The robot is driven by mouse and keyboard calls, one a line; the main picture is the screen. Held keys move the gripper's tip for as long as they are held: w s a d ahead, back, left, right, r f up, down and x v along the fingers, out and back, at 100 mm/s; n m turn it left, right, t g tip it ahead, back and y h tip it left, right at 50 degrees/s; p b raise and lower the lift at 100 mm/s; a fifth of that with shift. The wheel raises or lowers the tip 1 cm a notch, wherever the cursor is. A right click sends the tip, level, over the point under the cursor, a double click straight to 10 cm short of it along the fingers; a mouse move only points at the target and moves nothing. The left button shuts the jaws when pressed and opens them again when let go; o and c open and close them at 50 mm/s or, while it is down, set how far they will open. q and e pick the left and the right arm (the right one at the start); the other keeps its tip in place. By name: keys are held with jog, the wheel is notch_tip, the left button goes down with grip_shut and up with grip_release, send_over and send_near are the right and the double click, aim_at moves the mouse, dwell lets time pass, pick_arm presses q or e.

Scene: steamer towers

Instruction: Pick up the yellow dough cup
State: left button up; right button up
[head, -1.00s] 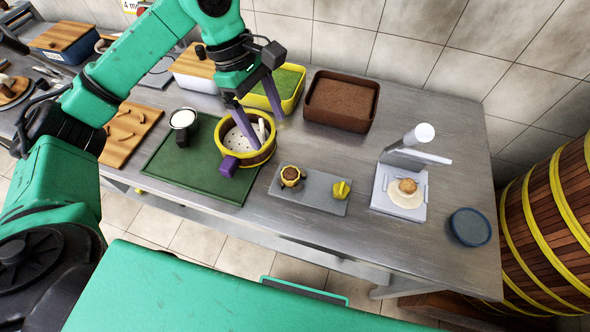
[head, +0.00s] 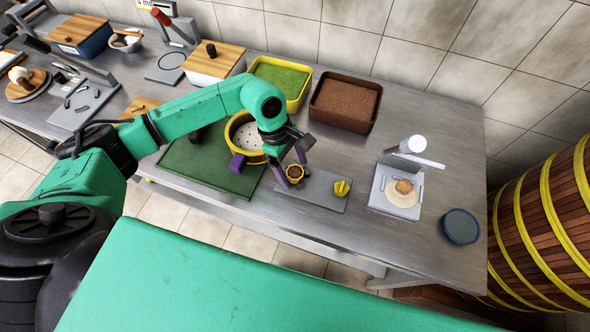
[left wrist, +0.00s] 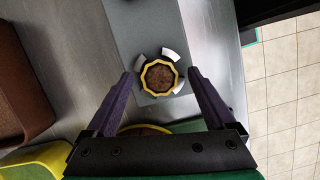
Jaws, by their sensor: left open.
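The yellow dough cup (head: 295,172) has a scalloped yellow rim and a brown filling. It stands upright on the left part of a grey board (head: 320,191). In the left wrist view the cup (left wrist: 160,77) lies between the lines of the two fingers, with small grey-white pieces around it. My left gripper (head: 290,164) is open, with its purple fingers at the cup, one on each side in the picture. I cannot tell whether they touch it. My right gripper is not in view.
A folded yellow piece (head: 342,188) lies on the board's right part. A yellow-rimmed steamer basket (head: 232,125) on a green mat (head: 205,166) is partly hidden by my arm. Brown (head: 318,111) and yellow (head: 294,104) bins stand behind. A white press (head: 377,190) stands right.

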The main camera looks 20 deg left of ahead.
aim_at(294, 171)
pick_arm(q)
grip_shut()
jog(key=shift+w+r, duration=0.1)
jog(key=shift+r, duration=0.4)
notch_tip(294, 171, up, 19)
jog(key=b, duration=0.4)
jog(key=shift+b, duration=0.3)
jog(key=c, duration=0.8)
grip_release()
grip_shut()
